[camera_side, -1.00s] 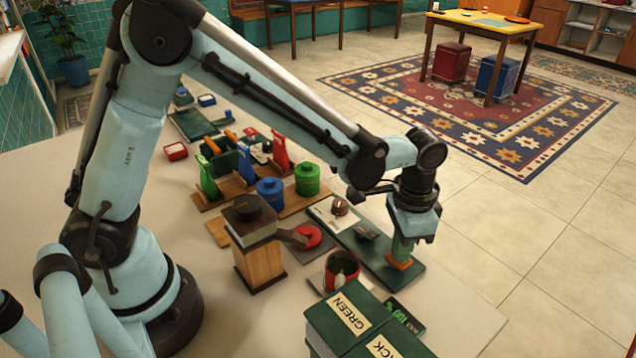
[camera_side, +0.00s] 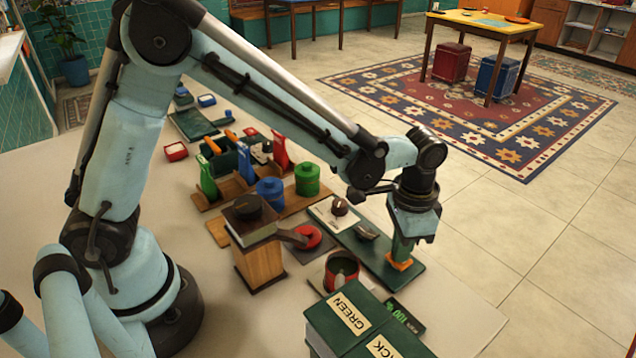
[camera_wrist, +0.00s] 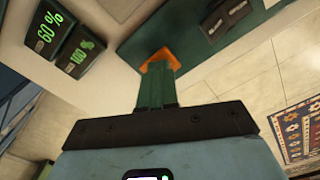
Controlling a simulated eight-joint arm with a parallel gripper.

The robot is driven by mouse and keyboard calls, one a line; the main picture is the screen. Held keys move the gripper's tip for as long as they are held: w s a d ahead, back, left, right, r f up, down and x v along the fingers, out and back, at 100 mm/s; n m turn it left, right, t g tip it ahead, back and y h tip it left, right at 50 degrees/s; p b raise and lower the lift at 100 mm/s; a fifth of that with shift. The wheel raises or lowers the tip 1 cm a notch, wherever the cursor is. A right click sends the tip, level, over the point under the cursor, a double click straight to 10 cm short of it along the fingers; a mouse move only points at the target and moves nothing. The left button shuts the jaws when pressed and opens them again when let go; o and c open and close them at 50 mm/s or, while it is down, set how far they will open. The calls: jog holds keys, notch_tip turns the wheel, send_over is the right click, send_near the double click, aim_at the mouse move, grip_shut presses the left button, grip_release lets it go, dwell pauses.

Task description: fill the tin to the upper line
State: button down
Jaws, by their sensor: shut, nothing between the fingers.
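My gripper (camera_side: 401,252) points down over the right part of a long dark green board (camera_side: 375,254). Its narrow green fingers are shut together, with nothing seen between them. Their tips meet an orange piece (camera_side: 399,264) on the board. The wrist view also shows my gripper (camera_wrist: 157,66) at the orange piece (camera_wrist: 160,57); whether it is pressed down, I cannot tell.
A wooden box (camera_side: 259,262) with a dark top stands left of the tin. Signs reading "60%" (camera_wrist: 48,32) and "100" (camera_wrist: 81,55) lie near the board. Blue and green canisters (camera_side: 307,181) stand behind.

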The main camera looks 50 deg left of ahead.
jog(key=shift+r, duration=2.5)
jog(key=shift+s+a+r, duration=0.1)
jog(key=shift+a+r, duration=0.2)
jog(key=s+a+r+n+t, duration=0.2)
jog(key=s+a+n+t, duration=0.1)
jog(key=s+a, duration=0.2)
jog(key=s+a+r+n+t, duration=0.3)
jog(key=s+a+t, duration=0.1)
jog(key=a, duration=0.6)
jog(key=shift+s+a+r, duration=0.2)
jog(key=shift+s+r, duration=0.05)
jog(key=shift+s, duration=0.1)
